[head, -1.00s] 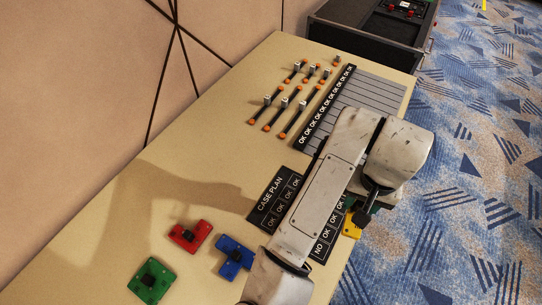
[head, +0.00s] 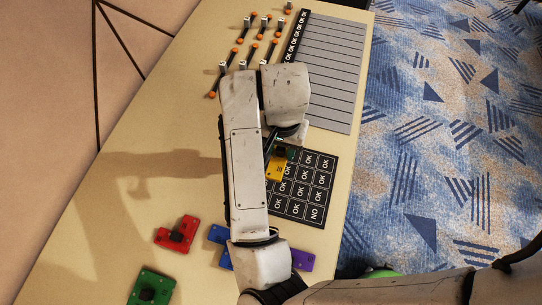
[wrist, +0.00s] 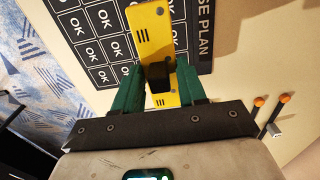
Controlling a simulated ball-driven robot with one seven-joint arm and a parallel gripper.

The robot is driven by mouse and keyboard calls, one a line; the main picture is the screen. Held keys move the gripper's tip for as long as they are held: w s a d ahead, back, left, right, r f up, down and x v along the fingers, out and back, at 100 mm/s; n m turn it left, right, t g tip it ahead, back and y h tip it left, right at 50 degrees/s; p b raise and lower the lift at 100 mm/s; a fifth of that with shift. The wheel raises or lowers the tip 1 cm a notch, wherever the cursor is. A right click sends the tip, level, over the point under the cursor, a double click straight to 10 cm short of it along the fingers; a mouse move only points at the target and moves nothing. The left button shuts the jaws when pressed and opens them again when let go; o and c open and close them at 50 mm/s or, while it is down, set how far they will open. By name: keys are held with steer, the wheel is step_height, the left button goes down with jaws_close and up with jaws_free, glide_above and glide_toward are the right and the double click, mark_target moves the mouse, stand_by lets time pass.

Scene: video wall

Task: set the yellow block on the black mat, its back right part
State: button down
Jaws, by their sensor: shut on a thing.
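The yellow block (head: 275,169) is between the green fingers of my gripper (head: 283,152), which is shut on its black knob. The wrist view also shows the yellow block (wrist: 152,32) in my gripper (wrist: 158,76). The black mat (head: 305,211), a grid of OK cells, lies on the table. In the head view the block covers the mat's upper left part; whether it touches or hovers is unclear. My arm hides the mat's left side there. The wrist view shows the block across the mat (wrist: 97,46), beside its CASE PLAN strip.
Red (head: 176,233), green (head: 151,288), blue (head: 217,234) and purple (head: 302,258) blocks lie near the bottom of the head view. A grey ruled chart (head: 329,70) with a black strip and several orange-ended sliders (head: 248,56) lie farther up. Patterned carpet borders the table's right edge.

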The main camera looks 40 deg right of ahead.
steer(key=shift+w+a+f, duration=0.6)
steer(key=shift+a+f, duration=0.05)
steer(key=shift+f, duration=0.25)
steer(key=shift+w+a+f, duration=0.15)
steer(key=shift+f, duration=1.7)
steer(key=shift+f, duration=0.1)
steer(key=c, duration=0.6)
jaws_free()
steer(key=shift+c, duration=0.2)
step_height(320, 180, up, 12)
steer(key=p, duration=0.1)
